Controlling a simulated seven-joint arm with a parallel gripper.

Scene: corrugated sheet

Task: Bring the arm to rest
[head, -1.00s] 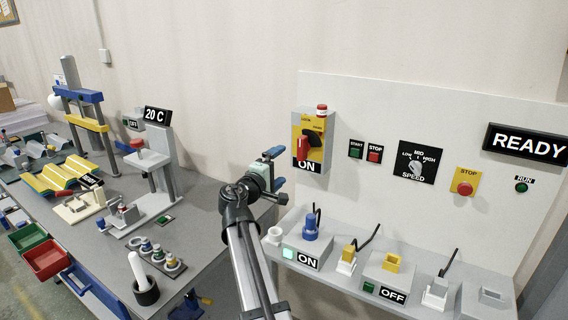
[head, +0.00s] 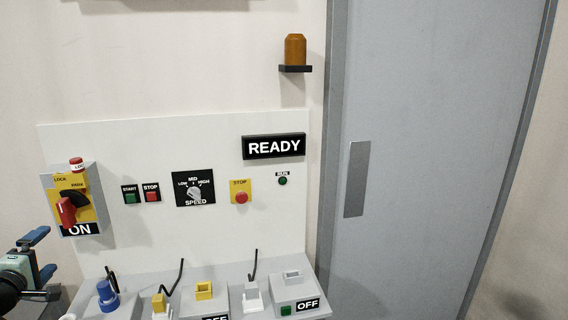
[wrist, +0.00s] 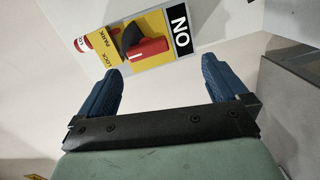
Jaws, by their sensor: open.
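My gripper (head: 40,254) is at the lower left of the head view, to the left of and below the yellow panel with the red rotary switch (head: 67,209). In the wrist view my gripper (wrist: 162,88) has its two blue fingers spread wide with nothing between them. The red switch handle (wrist: 148,49) and its "ON" label (wrist: 181,30) show beyond the fingertips, apart from them. Most of my arm is outside the head view.
A white wall panel carries START and STOP buttons (head: 151,193), a speed dial (head: 194,189), a yellow stop button (head: 241,192) and a READY sign (head: 274,147). Plugs and sockets line the shelf (head: 235,275) below. A grey door (head: 420,150) stands at right, and an amber lamp (head: 295,50) sits above.

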